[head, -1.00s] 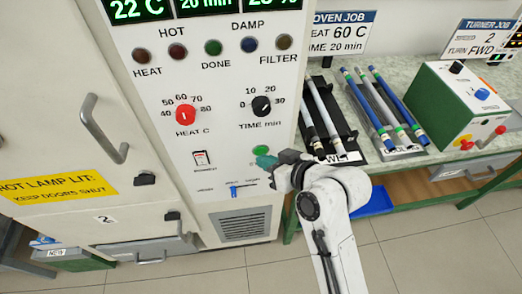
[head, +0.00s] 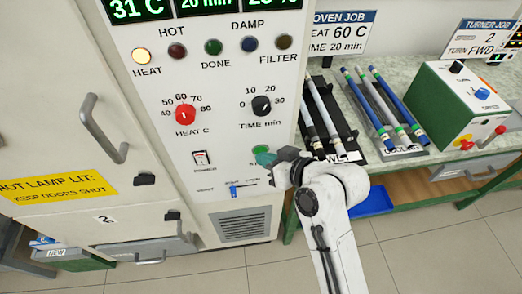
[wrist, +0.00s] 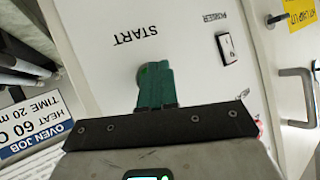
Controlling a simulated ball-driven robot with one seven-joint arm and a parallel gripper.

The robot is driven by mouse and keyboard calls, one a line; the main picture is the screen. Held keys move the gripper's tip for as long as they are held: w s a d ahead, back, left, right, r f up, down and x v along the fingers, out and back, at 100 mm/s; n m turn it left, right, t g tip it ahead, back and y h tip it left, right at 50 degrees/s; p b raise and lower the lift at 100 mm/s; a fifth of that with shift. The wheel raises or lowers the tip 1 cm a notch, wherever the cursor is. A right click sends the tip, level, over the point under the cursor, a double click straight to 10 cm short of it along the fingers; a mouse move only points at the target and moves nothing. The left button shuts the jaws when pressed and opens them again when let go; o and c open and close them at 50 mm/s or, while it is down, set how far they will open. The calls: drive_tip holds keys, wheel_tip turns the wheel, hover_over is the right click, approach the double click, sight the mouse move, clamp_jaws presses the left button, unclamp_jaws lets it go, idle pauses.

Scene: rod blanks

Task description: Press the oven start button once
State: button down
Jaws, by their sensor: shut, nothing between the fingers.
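The oven's green start button (head: 260,150) is on the white control panel (head: 225,165), partly hidden behind my fingertips. My gripper (head: 264,158) is shut and empty, with its green fingertips at the button. In the wrist view the fingers (wrist: 155,86) cover most of the button (wrist: 141,76), just below the word START. I cannot tell if they still touch it. The HEAT lamp (head: 142,56) glows, and the display (head: 138,9) reads 31 C. The red heat knob (head: 185,114) points near 60, and the black time knob (head: 262,106) near 20.
A power switch (head: 201,159) and a blue slider (head: 233,190) sit left of the button. Right of the panel, the bench holds a black rack (head: 345,135) of rods, a cooling rack (head: 408,150) and the green turner machine (head: 450,105). Oven doors are at left.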

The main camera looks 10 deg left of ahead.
idle(0.3)
drive_tip(key=shift+s+d+p, duration=0.2)
drive_tip(key=shift+s+p, duration=0.2)
drive_tip(key=shift+s, duration=0.35)
drive_tip(key=s, duration=0.2)
drive_tip(key=s+d+p, duration=0.1)
drive_tip(key=s, duration=0.1)
drive_tip(key=shift+s+d+p, duration=0.2)
drive_tip(key=shift+s+p, duration=0.1)
drive_tip(key=shift+s, duration=0.1)
drive_tip(key=shift+d, duration=0.1)
idle(0.5)
drive_tip(key=s+d+f+m+g+h, duration=0.1)
drive_tip(key=s+d+f+m+h, duration=0.15)
drive_tip(key=s+d+f, duration=0.4)
drive_tip(key=s+d+f+m+g+h, duration=0.1)
drive_tip(key=s+d+f+m+h, duration=0.2)
drive_tip(key=d, duration=0.6)
drive_tip(key=s+d+f+m+g+h, duration=0.1)
drive_tip(key=s+d+m+g+h, duration=0.2)
drive_tip(key=s+d, duration=1)
drive_tip(key=shift+s+d+f+g+h, duration=0.3)
drive_tip(key=shift+s+g+h, duration=0.4)
drive_tip(key=shift+s, duration=0.4)
